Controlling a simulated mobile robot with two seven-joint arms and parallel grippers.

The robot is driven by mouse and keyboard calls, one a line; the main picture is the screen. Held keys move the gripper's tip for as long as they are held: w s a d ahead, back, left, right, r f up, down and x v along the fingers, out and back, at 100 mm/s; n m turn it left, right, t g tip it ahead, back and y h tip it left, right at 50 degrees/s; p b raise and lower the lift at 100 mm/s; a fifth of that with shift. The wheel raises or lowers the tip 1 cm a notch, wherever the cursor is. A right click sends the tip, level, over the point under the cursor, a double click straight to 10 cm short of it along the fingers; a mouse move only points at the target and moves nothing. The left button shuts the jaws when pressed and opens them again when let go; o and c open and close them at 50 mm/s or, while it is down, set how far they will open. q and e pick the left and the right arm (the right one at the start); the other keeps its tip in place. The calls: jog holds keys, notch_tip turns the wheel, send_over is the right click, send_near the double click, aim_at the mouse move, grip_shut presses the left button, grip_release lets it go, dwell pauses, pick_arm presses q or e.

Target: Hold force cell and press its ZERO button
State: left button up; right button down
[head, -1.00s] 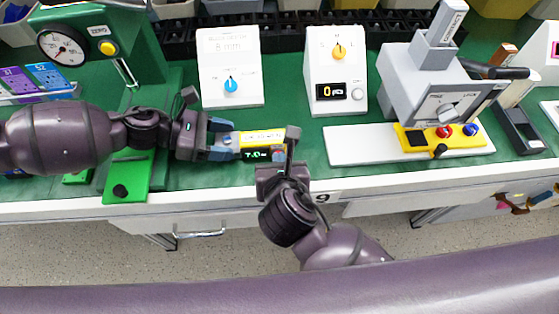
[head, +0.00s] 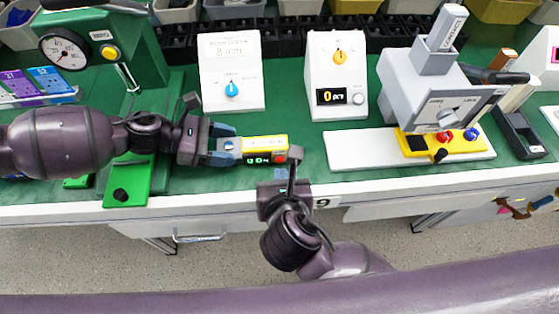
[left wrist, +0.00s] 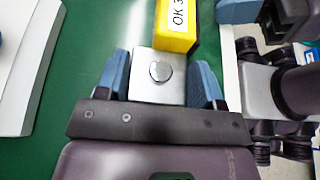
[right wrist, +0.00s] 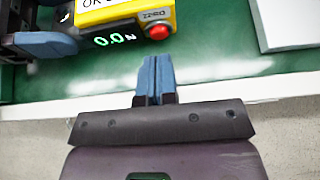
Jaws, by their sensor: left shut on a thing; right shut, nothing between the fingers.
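The force cell (head: 264,142) is a yellow block with a white label, a dark display and a grey metal end. My left gripper (head: 222,144) is shut on the grey end (left wrist: 157,88), one blue finger on each side, and holds the cell over the green bench. In the right wrist view the display (right wrist: 114,40) reads 0.0 N, and the red ZERO button (right wrist: 158,31) sits at the cell's corner. My right gripper (head: 295,153) is shut and empty beside the cell's right end. Its fingertips (right wrist: 155,60) appear just short of the button, apart from it.
A green press stand with a dial gauge (head: 64,50) stands at the left. Two white panels with knobs, blue (head: 232,89) and orange (head: 340,57), stand behind the cell. A grey fixture with a yellow control box (head: 466,143) is at the right. The bench front edge (head: 240,197) is close.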

pick_arm(q)
jog(key=shift+w+a, duration=0.1)
jog(key=shift+w, duration=0.05)
pick_arm(e)
jog(key=v, duration=0.9)
jog(key=shift+s+r, duration=0.2)
jog(key=shift+r, duration=0.05)
pick_arm(q)
jog(key=o, duration=1)
jog(key=v, duration=1.2)
